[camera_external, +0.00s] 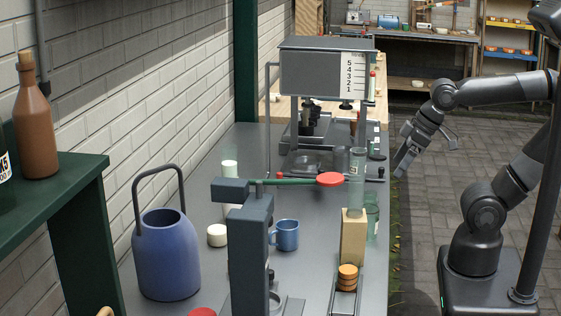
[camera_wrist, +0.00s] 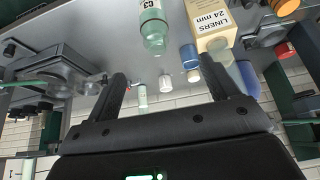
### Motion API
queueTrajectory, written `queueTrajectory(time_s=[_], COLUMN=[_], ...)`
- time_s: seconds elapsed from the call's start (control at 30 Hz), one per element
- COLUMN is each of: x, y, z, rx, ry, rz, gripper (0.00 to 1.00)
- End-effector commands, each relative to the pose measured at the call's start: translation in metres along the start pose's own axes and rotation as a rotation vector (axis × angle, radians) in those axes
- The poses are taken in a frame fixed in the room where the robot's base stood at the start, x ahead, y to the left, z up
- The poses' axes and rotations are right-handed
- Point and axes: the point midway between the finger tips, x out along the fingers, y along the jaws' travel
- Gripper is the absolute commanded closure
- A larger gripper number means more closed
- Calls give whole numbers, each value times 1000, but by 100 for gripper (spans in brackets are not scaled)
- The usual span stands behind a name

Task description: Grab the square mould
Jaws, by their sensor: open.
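I cannot pick out a square mould for certain in either view. My gripper (camera_external: 427,158) hangs in the air at the right of the grey counter (camera_external: 205,185), beyond its edge, with its fingers apart. In the wrist view my gripper (camera_wrist: 160,75) shows two dark fingers spread with nothing held between them. That view is upside down, with the counter along the top. A tan box marked "LINERS 24 mm" (camera_wrist: 208,22) and a green glass bottle marked C3 (camera_wrist: 153,30) stand beyond the fingers. The tan box also shows in the external view (camera_external: 353,240).
A blue jug with a tall handle (camera_external: 166,255), a blue mug (camera_external: 285,236) and a grey press with a green lever (camera_external: 250,250) crowd the near counter. A grey machine with numbers (camera_external: 322,72) stands farther back. Open paving (camera_external: 425,215) lies between counter and base.

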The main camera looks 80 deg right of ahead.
Motion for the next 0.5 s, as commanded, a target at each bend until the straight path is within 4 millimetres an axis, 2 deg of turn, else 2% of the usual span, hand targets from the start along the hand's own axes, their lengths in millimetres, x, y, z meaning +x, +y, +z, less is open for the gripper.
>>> queueTrajectory(time_s=[0.13, 0.27, 0.3, 0.5], x=[-8, -40, -50, -52], y=[0, 0, 0, -12], z=[-5, -22, -30, -80], rx=[0, 0, 0, 10], ry=[3, 6, 2, -63], rz=[0, 0, -1, -14], gripper=[20, 20, 20, 20])
